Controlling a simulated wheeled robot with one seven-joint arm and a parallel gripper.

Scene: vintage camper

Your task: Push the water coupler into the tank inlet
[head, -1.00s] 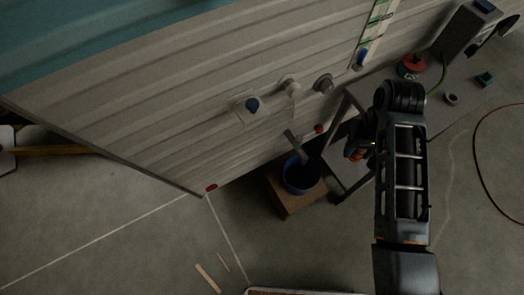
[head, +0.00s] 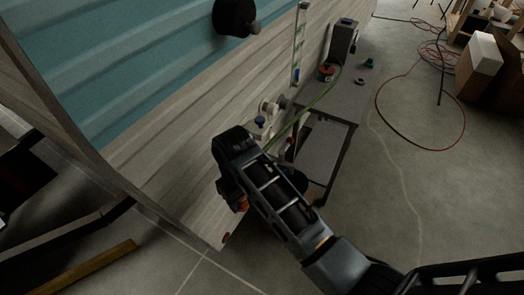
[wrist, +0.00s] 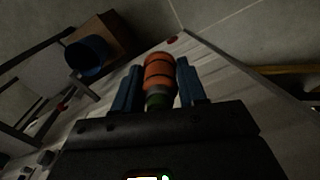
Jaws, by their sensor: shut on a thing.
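The water coupler, an orange ribbed piece with a green end, is between the blue fingers of my gripper in the wrist view (wrist: 160,72). My gripper (wrist: 158,84) is shut on it. In the head view my gripper (head: 236,194) hangs low beside the camper wall, mostly hidden by my own arm, with a little orange showing. A pale fitting with a blue cap (head: 260,121), which may be the tank inlet, sticks out of the camper wall just above and right of my wrist. Its opening cannot be made out. The coupler looks apart from the wall.
A green hose (head: 309,103) runs from the grey side table (head: 330,99) toward my arm. More wall fittings (head: 270,107) sit beside the blue-capped one. Open floor lies right of the table.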

